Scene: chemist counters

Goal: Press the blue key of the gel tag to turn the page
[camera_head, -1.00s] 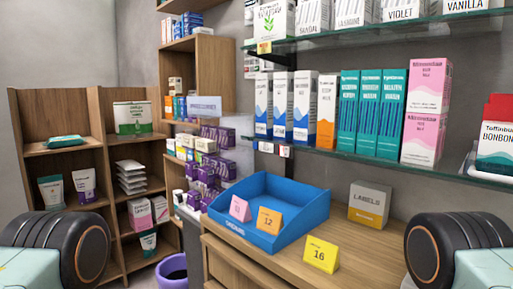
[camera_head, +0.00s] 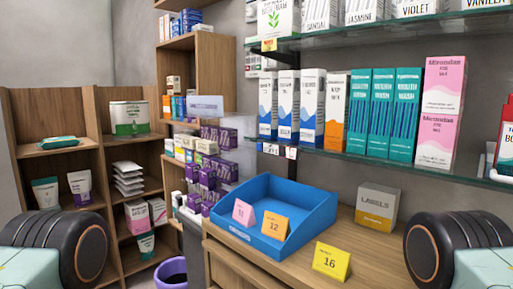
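No tag that I can clearly read as the gel tag shows, and no blue key can be made out. Small tags hang on the glass shelves' edges: a yellow one (camera_head: 269,44) on the upper shelf, and a white tag (camera_head: 270,148) with another white tag (camera_head: 291,153) beside it on the lower shelf. Their print is too small to read. My dark arm joints show at the lower left and lower right; neither gripper is in view.
A blue tray (camera_head: 315,221) on the wooden counter (camera_head: 372,268) holds a pink card (camera_head: 243,213) and an orange card (camera_head: 275,224). A yellow card (camera_head: 331,262) marked 16 and a labels box (camera_head: 376,207) stand to its right. Glass shelves (camera_head: 400,162) overhang the counter.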

